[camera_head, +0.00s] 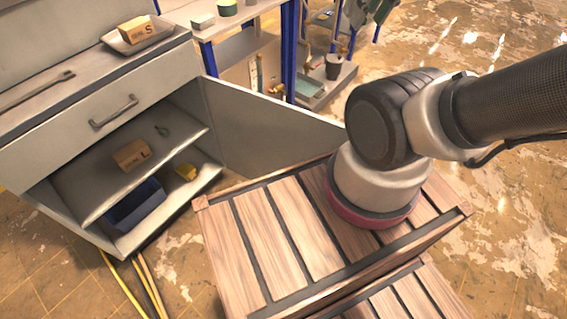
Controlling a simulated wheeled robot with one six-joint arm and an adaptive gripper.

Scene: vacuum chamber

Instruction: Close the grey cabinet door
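The grey cabinet (60,140) stands at the left with its lower compartment open. Its grey door (265,130) is hinged at the compartment's right side and stands wide open, reaching right toward my arm. Inside, a shelf (90,178) holds a small cardboard box (131,155) and a small green item (162,131). Below it are a dark blue bin (134,204) and a yellow item (186,172). My arm comes in from the right, over a wooden crate. My gripper is not visible. The door's lower part is partly hidden behind the crate.
The slatted wooden crate (262,238) stands in front of the door, close to it. A drawer with a handle (114,111) is above the compartment. A tray (138,36) with a box sits on top. A blue-posted workbench (288,50) stands behind. Yellow cables (145,285) lie on the floor.

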